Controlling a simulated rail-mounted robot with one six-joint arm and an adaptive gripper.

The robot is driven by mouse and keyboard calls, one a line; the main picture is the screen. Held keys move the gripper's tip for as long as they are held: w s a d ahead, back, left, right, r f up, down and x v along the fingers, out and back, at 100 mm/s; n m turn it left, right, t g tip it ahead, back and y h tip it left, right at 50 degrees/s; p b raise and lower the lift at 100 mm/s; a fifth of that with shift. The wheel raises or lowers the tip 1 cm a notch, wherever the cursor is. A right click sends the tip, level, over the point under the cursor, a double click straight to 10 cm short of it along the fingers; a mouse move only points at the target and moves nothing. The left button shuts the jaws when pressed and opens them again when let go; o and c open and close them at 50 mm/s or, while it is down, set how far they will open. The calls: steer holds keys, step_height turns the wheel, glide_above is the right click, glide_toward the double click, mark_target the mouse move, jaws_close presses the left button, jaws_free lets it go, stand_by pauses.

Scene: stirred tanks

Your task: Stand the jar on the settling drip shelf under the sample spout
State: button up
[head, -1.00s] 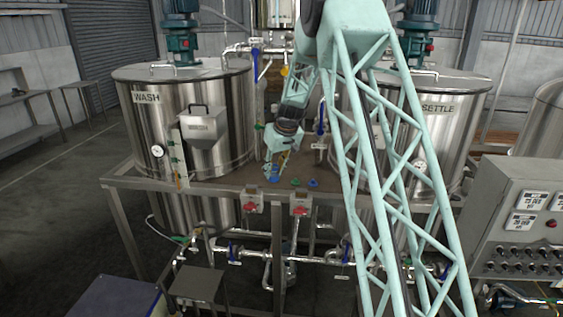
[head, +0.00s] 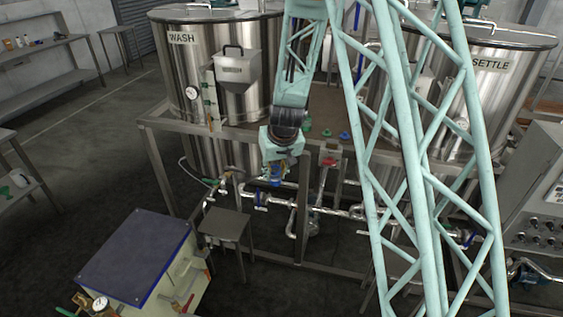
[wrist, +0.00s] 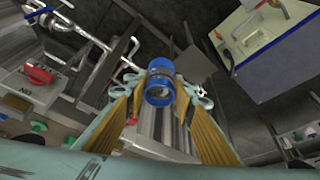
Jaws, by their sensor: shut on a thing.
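My gripper (head: 275,176) is in front of the steel stand below the WASH tank, with its fingers pointing down. In the wrist view its yellow-padded fingers (wrist: 157,98) are shut on the jar (wrist: 159,88), which shows a blue lid and a clear band. In the head view the jar (head: 276,181) is a small blue patch at the fingertips, partly hidden. The SETTLE tank (head: 486,85) stands at the right, partly behind my arm. I cannot make out the settling drip shelf or its sample spout; my arm covers much of that side.
A small grey table (head: 224,224) stands left of my gripper. A blue-edged cabinet (head: 138,255) is at the lower left. Pipes with blue valves (head: 260,199) run behind and below my gripper. A control panel (head: 540,205) stands at the right. Floor at the left is open.

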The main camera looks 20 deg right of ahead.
mark_target(274, 183)
steer(key=shift+s+a+f+b, duration=0.15)
steer(key=shift+f+b, duration=0.15)
steer(key=shift+f, duration=0.2)
steer(key=shift+s+a+f+b, duration=0.15)
steer(key=shift+f+b, duration=0.1)
steer(key=shift+f, duration=0.2)
steer(key=f+b, duration=0.3)
steer(key=shift+s+a+f, duration=0.2)
steer(key=shift+s+a, duration=0.05)
steer(key=shift+f+b, duration=0.75)
steer(key=shift+b, duration=0.1)
steer(key=shift+d, duration=0.1)
